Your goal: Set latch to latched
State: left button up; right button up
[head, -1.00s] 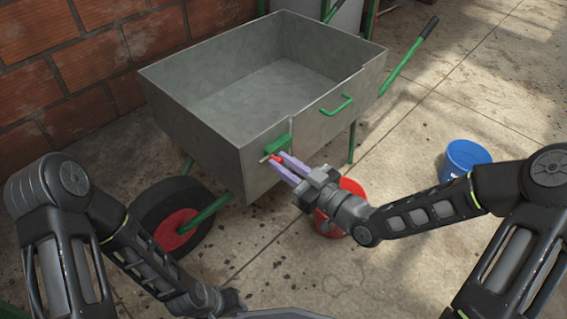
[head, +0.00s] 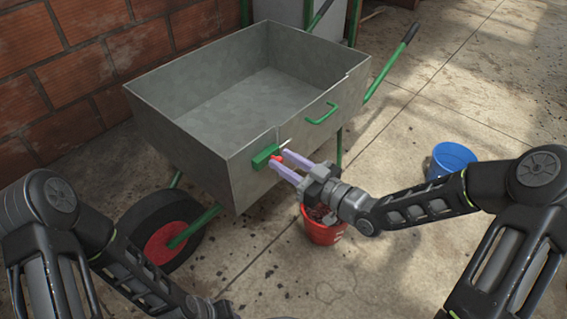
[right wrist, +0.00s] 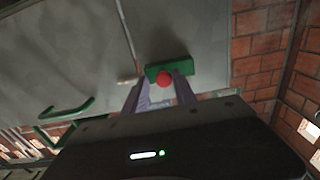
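The latch is a green block (head: 264,157) on the front of a grey metal cart tub, with a red knob (head: 279,159) and a thin pale rod (head: 285,145) that sticks out to its right by the panel seam. In the right wrist view the green block (right wrist: 178,71), red knob (right wrist: 163,78) and rod end (right wrist: 126,81) show. My right gripper (head: 276,160) is at the knob, its two pale purple fingers apart, one to each side of it. I cannot tell whether they touch it. My left arm runs to the bottom edge; its gripper is out of view.
The tub (head: 205,145) has a green handle (head: 322,114) to the right of the latch and a black wheel with a red hub below. A red bucket (head: 322,233) stands under my right gripper, a blue bucket (head: 452,157) farther right. Brick wall behind left.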

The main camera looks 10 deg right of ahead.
jog(key=shift+o, duration=1)
jog(key=shift+s, duration=0.1)
jog(key=p+v, duration=0.2)
jog(key=v, duration=0.5)
jog(key=shift+s+d+p, duration=0.25)
jog(key=shift+p, duration=0.05)
